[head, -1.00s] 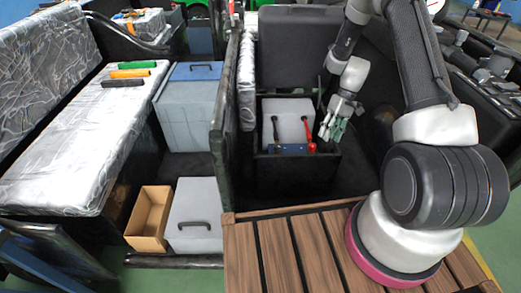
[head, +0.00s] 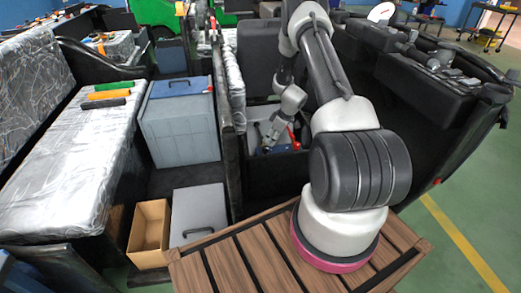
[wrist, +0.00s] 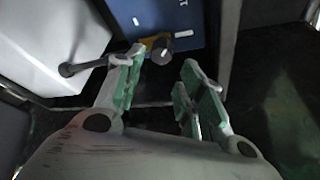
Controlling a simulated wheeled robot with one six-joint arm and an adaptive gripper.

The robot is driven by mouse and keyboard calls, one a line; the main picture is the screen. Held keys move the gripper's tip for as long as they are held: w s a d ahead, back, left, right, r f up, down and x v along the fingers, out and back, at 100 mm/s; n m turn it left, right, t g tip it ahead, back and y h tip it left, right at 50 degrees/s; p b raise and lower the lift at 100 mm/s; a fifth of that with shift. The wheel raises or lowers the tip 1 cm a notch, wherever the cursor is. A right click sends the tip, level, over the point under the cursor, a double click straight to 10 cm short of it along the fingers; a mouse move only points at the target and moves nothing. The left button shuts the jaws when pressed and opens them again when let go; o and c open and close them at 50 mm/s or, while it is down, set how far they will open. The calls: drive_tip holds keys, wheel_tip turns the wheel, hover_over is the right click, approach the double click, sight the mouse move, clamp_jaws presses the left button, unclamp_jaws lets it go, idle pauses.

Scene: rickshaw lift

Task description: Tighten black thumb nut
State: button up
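In the wrist view, my gripper (wrist: 162,72) has two green-padded fingers spread apart with nothing between the tips. Just beyond them is a dark round knob (wrist: 161,54) with a yellowish part beside it, at the edge of a blue panel (wrist: 185,22). It looks like the black thumb nut; the fingers appear short of it. In the head view, my gripper (head: 267,143) is small and low at the battery box, partly merged with my arm, and the nut cannot be made out. The blue part (head: 283,150) shows just right of it.
A pale box (wrist: 50,40) with a black rod-like terminal (wrist: 85,66) lies left of the fingers. A red handle (head: 293,136) stands close right of my gripper. Dark walls (head: 262,178) enclose the bay. A grey chest (head: 180,128) and an open carton (head: 150,232) stand left.

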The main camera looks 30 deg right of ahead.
sight(265, 147)
drive_tip(key=x, duration=0.8)
drive_tip(key=shift+r, duration=0.1)
drive_tip(key=c, duration=0.7)
